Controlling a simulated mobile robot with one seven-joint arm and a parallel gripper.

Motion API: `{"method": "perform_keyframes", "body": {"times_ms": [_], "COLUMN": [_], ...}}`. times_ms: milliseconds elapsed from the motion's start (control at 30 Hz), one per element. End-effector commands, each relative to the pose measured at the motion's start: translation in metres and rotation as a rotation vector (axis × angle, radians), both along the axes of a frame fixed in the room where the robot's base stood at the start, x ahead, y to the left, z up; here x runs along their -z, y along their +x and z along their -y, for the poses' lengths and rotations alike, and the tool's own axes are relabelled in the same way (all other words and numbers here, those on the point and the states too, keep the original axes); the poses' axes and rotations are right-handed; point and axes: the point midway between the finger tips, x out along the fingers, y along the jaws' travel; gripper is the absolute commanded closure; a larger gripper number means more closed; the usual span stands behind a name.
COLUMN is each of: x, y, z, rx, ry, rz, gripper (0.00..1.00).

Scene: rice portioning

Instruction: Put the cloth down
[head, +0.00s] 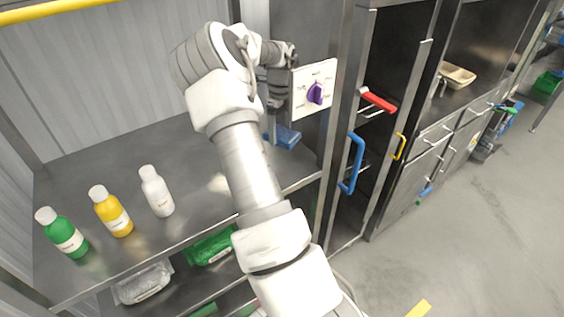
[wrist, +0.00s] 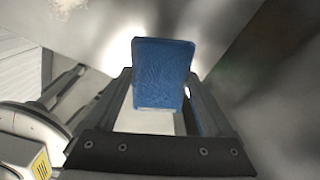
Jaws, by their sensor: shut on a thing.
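The blue cloth (head: 287,137) shows at the back right of the metal shelf, under my gripper (head: 272,130). In the wrist view the cloth (wrist: 163,72) is a folded, textured blue rectangle between the two fingers of my gripper (wrist: 160,90). The gripper is shut on it, and the cloth extends past the fingertips. The cloth is at or just above the shelf surface; I cannot tell whether it touches. My arm hides part of the shelf in the head view.
Green (head: 63,233), yellow (head: 111,211) and white (head: 157,191) bottles stand at the shelf's left. A panel with a purple knob (head: 316,93) is right of my gripper. A cabinet with a blue handle (head: 353,163) stands beyond. The shelf (head: 120,158) behind the bottles is clear.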

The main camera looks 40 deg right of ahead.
Motion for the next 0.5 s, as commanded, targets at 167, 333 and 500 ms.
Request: {"method": "perform_keyframes", "body": {"times_ms": [167, 333, 500], "x": [0.032, 0.055, 0.069], "y": [-0.002, -0.001, -0.001], "z": [0.001, 0.001, 0.001], "rx": [0.01, 0.009, 0.007], "ry": [0.002, 0.002, 0.001], "rz": [-0.006, -0.003, -0.002], "gripper": [0.58, 0.58, 0.58]}}
